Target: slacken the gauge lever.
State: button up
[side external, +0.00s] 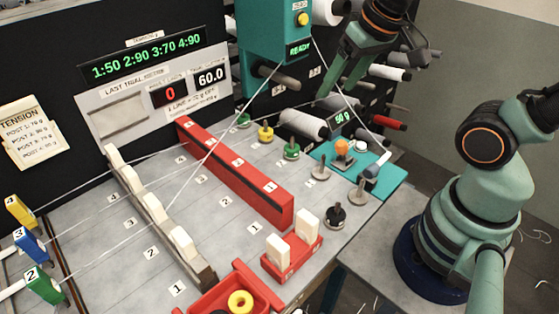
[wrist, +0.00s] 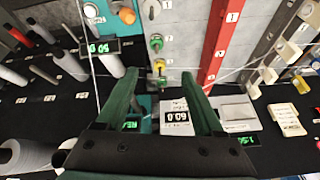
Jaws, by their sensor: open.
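The gauge is a teal plate (side external: 392,178) at the right of the table, with a small display (side external: 342,119) reading 50 g. It carries an orange knob (side external: 343,148), and a pale-ended bar (side external: 376,166) that looks like the lever lies at its right side. In the wrist view the teal plate (wrist: 112,22) shows at the top, with its orange knob (wrist: 127,15) and display (wrist: 98,46); I cannot make out the lever there. My gripper (side external: 338,90) is open and empty above and behind the gauge. Its two fingers (wrist: 158,78) straddle empty space in the wrist view.
A teal box (side external: 275,28) marked READY hangs at the back, with threads running down from it. Thread spools (side external: 303,124) stick out of the back wall. Small colored posts (side external: 265,133), a red bar (side external: 235,170) and a red block (side external: 292,258) stand on the table.

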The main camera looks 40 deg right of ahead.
aim_at(342, 141)
jog(key=d+f+m+g, duration=0.2)
jog(key=f+m, duration=0.2)
jog(key=f, duration=0.2)
jog(key=d+f+m+g, duration=0.1)
jog(key=d+f+m, duration=0.1)
jog(key=f+m, duration=0.3)
jog(key=w+d+f+m+g, duration=0.1)
jog(key=f+m, duration=0.3)
jog(key=f, duration=0.5)
jog(key=shift+w+d+m+g, duration=0.1)
jog(key=shift+d+m+g, duration=0.3)
jog(key=shift+d+g, duration=0.35)
grip_shut()
dwell(0.4)
